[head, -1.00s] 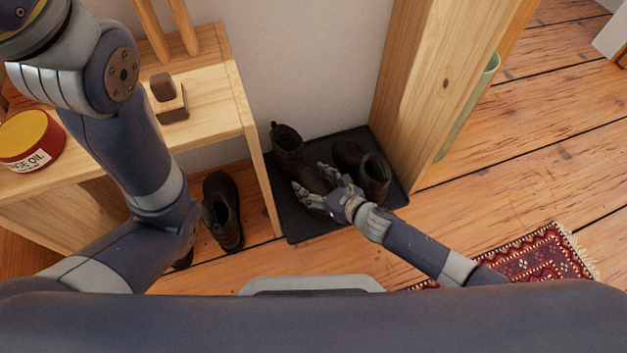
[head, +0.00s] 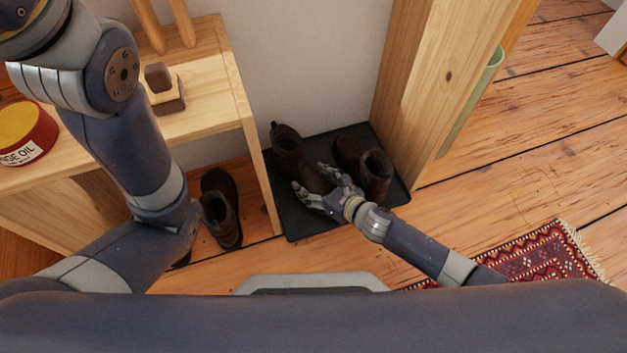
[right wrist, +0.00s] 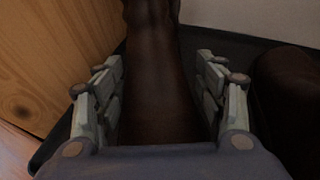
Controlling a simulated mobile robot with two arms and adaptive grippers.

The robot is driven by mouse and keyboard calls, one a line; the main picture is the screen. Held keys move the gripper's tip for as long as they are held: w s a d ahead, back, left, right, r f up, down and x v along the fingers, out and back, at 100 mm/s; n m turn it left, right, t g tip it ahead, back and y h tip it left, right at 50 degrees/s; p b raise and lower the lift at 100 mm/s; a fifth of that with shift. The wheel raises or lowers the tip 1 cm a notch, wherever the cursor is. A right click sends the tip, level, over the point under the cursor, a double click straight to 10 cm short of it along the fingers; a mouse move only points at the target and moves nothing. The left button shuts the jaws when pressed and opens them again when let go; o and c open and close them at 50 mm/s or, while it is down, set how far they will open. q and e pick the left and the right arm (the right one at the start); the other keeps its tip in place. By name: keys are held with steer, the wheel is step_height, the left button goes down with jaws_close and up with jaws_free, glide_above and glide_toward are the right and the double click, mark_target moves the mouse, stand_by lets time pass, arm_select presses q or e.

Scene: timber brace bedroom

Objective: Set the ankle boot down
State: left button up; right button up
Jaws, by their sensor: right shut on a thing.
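The dark brown ankle boot (head: 288,148) is upright at the back left of the black mat (head: 300,224), apparently resting on it. Its shaft points toward the wall and its toe toward me. My right gripper (head: 314,184) has one finger on each side of its front part and is shut on it. In the right wrist view, the boot (right wrist: 160,90) runs between both fingers (right wrist: 160,95). Its sole and contact with the mat are hidden. My left gripper is out of view.
Another dark boot (head: 375,172) stands close on the right of the mat. A wooden post (head: 415,90) rises beside it. The wooden bench (head: 262,170) is on the left, with a dark shoe (head: 222,208) beneath it. The front of the mat is bare.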

mark_target(324, 189)
steer(key=o, duration=1.9)
steer(key=shift+f, duration=0.2)
steer(key=shift+v, duration=3.8)
steer(key=shift+r, duration=0.1)
